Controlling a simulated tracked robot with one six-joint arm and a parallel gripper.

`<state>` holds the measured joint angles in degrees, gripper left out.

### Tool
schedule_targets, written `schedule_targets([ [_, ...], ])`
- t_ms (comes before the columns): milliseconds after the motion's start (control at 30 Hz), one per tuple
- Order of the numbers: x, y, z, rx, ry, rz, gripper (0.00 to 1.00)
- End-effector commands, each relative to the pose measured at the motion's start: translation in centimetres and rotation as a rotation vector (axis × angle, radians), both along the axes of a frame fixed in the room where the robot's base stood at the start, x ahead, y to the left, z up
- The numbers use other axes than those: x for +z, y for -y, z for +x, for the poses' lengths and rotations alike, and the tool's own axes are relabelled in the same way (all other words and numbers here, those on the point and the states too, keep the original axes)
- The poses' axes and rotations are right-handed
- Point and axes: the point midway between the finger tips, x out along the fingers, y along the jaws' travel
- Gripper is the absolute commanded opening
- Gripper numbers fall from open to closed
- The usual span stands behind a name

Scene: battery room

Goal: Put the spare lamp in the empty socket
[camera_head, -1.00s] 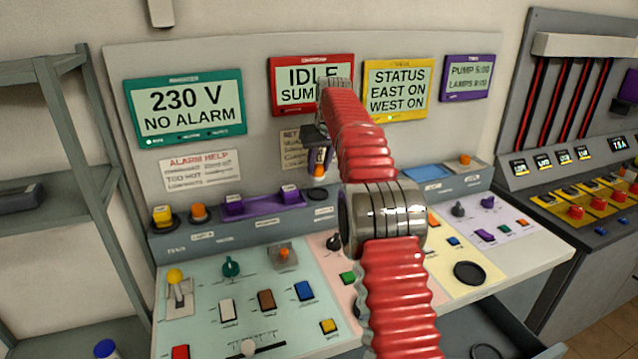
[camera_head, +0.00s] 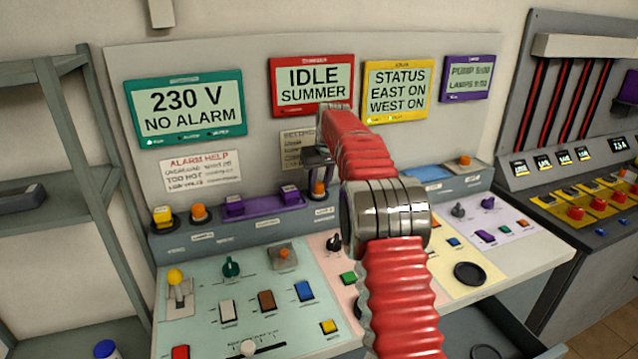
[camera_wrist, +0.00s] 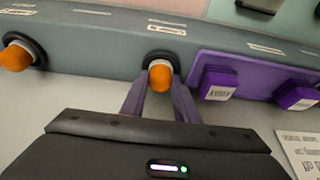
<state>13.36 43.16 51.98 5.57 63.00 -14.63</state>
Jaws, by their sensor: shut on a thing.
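My gripper (camera_wrist: 160,85) is shut on an orange lamp with a pale base, the spare lamp (camera_wrist: 162,77). In the head view this lamp (camera_head: 318,189) is upright under my gripper, at the sloped ledge right of the purple holder. In the wrist view the lamp's base meets the dark ring of the socket (camera_wrist: 149,58). The lamp covers the socket's middle, so I cannot tell how deep it sits. Both fingers are beside the lamp's orange cap.
The purple holder (camera_wrist: 240,77) with two purple blocks is close beside the socket. Another orange lamp (camera_wrist: 16,56) sits in a ring on the other side. A further orange lamp (camera_head: 198,211) and a yellow button (camera_head: 162,214) stand on the ledge. Screens line the panel behind.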

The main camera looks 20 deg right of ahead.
Motion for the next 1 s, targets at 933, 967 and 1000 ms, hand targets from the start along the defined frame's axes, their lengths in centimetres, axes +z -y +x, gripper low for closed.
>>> schedule_targets([
  [933,0.8,0.0,-0.3,0.000,0.001,0.000,0.47],
  [967,1.1,0.0,-0.4,0.000,0.001,0.000,0.47],
  [1000,1.5,0.0,-0.5,0.000,0.002,0.000,0.47],
])
